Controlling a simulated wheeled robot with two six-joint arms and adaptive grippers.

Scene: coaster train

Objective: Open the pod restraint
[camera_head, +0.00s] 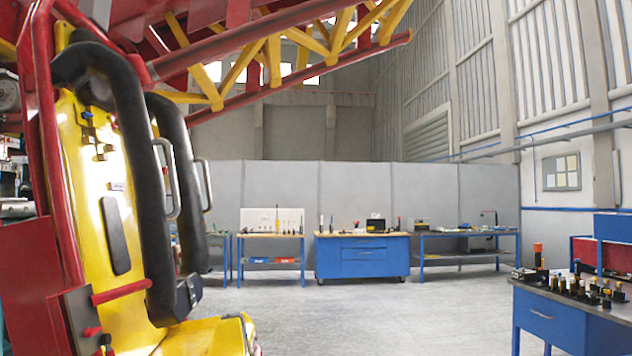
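The pod restraint (128,160) is a pair of thick black padded bars at the left of the head view. It hangs down in front of the yellow pod seat (92,195). Two silver grab handles (168,178) stick out from its bars. Its lower end meets a black block (188,296) just above the yellow seat front (205,338), so the restraint looks lowered. Whether it is latched cannot be told. Neither of my grippers shows in this view.
Red and yellow coaster track (270,60) runs overhead. A red frame (45,150) stands beside the pod. Blue workbenches (360,258) line the grey partition at the back. A blue bench with small tools (575,310) stands at the right. The middle floor (370,320) is clear.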

